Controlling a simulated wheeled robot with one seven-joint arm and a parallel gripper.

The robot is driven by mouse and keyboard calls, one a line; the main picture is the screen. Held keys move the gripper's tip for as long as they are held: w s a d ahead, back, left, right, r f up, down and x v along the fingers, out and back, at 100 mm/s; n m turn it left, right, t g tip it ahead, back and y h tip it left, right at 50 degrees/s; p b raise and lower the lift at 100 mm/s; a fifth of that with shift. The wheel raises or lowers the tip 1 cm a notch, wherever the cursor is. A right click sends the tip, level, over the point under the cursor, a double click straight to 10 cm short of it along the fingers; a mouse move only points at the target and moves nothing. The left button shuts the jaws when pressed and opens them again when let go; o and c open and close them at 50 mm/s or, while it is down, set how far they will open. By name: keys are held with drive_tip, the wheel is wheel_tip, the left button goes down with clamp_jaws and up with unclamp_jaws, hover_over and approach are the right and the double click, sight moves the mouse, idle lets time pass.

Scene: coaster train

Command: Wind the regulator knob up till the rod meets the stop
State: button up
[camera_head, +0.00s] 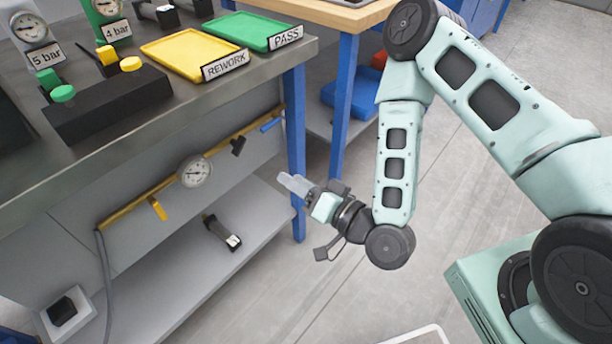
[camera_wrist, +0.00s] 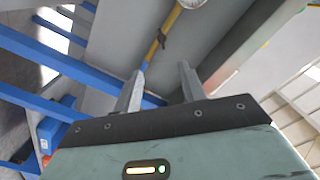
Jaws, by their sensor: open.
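A brass-yellow pipe (camera_head: 120,213) runs along the panel under the grey bench, with a round white gauge (camera_head: 194,171) on it. A small black fitting (camera_head: 238,146), possibly the regulator knob, sits on the pipe right of the gauge; a dark fitting (camera_wrist: 163,40) also shows on the pipe in the wrist view. I cannot make out a rod or a stop. My gripper (camera_head: 289,183) is beside the blue bench leg, apart from the pipe. In the wrist view its two fingers (camera_wrist: 160,76) are spread with nothing between them.
A yellow lever (camera_head: 158,208) and a blue handle (camera_head: 270,125) are on the pipe. A dark tool (camera_head: 221,233) lies on the lower shelf (camera_head: 190,275). The blue bench leg (camera_head: 297,150) stands near my gripper. The floor (camera_head: 290,290) below is clear.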

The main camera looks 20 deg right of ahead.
drive_tip(key=shift+p+v, duration=0.8)
drive_tip(key=shift+v, duration=0.2)
drive_tip(key=shift+r, duration=0.15)
drive_tip(key=a+n+g, duration=0.6)
drive_tip(key=n+g, duration=0.3)
drive_tip(key=n, duration=0.1)
drive_tip(key=s+d+r+g+h, duration=0.3)
drive_tip(key=s+d+r+h, duration=0.15)
drive_tip(key=s+r, duration=0.35)
drive_tip(key=s+d+r+g+h, duration=0.3)
drive_tip(key=s+d+r+h, duration=0.15)
drive_tip(key=s+r, duration=0.3)
wheel_tip(320, 180, up, 16)
drive_tip(key=p, duration=1.6)
